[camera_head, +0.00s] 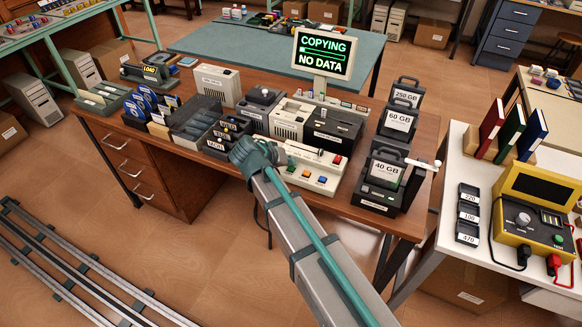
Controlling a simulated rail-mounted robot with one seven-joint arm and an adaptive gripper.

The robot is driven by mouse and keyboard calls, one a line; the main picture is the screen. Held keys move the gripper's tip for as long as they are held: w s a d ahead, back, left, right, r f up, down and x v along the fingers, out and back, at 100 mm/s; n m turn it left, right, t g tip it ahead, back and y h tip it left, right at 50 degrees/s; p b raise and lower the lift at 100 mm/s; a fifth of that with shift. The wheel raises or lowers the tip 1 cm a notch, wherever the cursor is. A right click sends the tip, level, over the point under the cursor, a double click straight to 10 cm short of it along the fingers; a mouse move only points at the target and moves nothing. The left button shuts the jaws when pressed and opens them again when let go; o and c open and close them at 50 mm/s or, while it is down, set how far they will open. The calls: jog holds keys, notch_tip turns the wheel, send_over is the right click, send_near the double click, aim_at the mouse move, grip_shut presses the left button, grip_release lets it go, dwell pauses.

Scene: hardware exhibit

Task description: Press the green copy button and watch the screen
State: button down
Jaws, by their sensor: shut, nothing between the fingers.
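The green button (291,168) is at the left end of this row. My gripper (274,154) is at the panel's left edge, close to the green button. It is shut and empty. The fingertips are small and partly hidden, so I cannot tell whether they touch anything.
Black drive docks labelled "250 GB", "60 GB" and "40 GB" (386,171) stand right of the panel. Dark bins (217,141) and beige boxes (217,83) crowd the left. A white side table (454,215) holds a yellow meter (532,210). Rails (80,265) run along the floor.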

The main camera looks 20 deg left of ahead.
aim_at(290, 169)
jog(key=shift+r, duration=0.5)
jog(key=shift+r+p, duration=1.25)
jog(key=shift+r, duration=1.25)
jog(key=shift+f, duration=0.1)
